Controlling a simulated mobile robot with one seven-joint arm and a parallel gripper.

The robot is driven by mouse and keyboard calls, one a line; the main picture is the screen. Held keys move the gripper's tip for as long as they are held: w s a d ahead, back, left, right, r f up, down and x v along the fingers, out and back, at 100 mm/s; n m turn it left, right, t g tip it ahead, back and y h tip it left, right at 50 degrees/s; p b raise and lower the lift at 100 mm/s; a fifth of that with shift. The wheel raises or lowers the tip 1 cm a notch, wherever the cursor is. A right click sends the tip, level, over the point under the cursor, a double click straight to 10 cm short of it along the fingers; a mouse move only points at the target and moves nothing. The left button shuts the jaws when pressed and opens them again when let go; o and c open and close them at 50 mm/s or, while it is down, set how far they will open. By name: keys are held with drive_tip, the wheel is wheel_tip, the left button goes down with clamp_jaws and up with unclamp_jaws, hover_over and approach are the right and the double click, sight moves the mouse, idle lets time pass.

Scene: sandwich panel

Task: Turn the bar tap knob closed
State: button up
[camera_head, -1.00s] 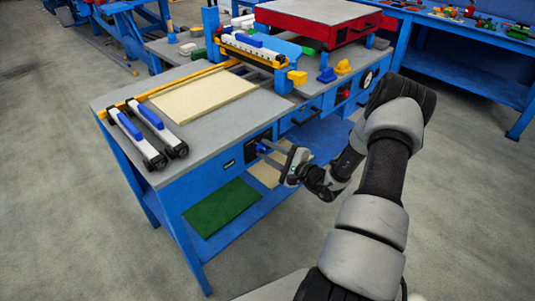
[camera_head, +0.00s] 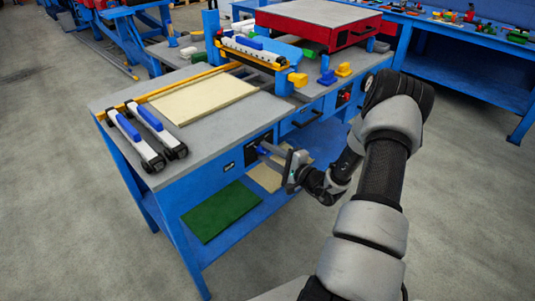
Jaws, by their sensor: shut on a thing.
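A small blue knob (camera_head: 261,150) sits on a black panel (camera_head: 252,154) on the front face of the near workbench. I take it to be the bar tap knob. My gripper (camera_head: 267,151) reaches it from the right, with its fingers shut around the knob. The fingers hide part of the knob, so its exact turn angle is hard to tell.
The grey bench top (camera_head: 228,122) holds a pale panel (camera_head: 203,96), two white-and-blue bars (camera_head: 146,134) and a bar with a yellow end block (camera_head: 298,80). A green sheet (camera_head: 220,210) lies on the lower shelf. Open floor lies at front left.

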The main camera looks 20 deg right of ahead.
drive_tip(key=o, duration=1.1)
drive_tip(key=shift+c, duration=0.2)
drive_tip(key=p+v, duration=0.1)
drive_tip(key=v, duration=1.6)
drive_tip(key=shift+s+p, duration=0.25)
drive_tip(key=shift+p, duration=0.05)
